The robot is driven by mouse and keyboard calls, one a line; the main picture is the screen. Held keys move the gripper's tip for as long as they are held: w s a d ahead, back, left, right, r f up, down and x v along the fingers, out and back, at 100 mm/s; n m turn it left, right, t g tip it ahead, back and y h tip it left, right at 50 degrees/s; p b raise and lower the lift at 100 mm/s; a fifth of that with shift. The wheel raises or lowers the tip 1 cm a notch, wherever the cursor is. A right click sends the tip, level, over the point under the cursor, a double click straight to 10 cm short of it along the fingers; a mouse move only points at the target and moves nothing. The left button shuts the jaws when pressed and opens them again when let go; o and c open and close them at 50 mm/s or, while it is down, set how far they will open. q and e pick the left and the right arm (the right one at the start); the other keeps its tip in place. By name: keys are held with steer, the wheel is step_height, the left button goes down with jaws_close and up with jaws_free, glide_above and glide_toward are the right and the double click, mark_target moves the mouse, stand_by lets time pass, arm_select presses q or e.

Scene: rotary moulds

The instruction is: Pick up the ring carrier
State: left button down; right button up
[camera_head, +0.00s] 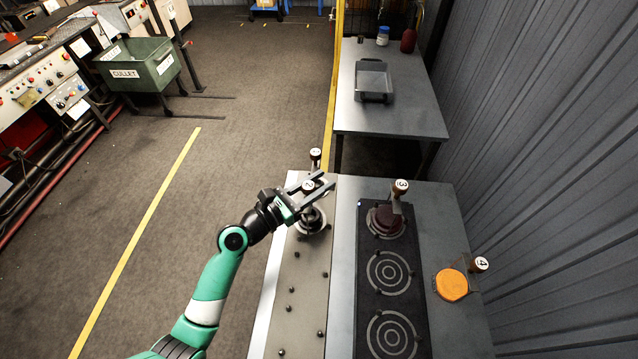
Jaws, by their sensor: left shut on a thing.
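A carrier with a white-topped knob marked 2 (308,186) stands on the left strip of the near bench. Its round grey lower part (311,222) shows below my left gripper (326,180), which is shut on its handle just under the knob. The gripper's fingers reach past the handle on both sides and partly hide it. Whether the carrier's base touches the bench surface I cannot tell. My right gripper is not in view.
Knob 1 (315,154) stands just behind. Knob 3 (401,187) is on a dark red piece (386,222) on the black panel (370,288) with ringed circles. An orange disc (452,284) with knob 4 (480,264) lies right. Small dark pegs dot the left strip.

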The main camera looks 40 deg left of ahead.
arm_select(q)
steer(key=s+d+r+p, duration=0.7)
steer(key=s+r+p, duration=0.1)
steer(key=s, duration=0.3)
steer(key=shift+s+d+r, duration=0.25)
steer(key=shift+d+r, duration=0.1)
steer(key=shift+r, duration=0.5)
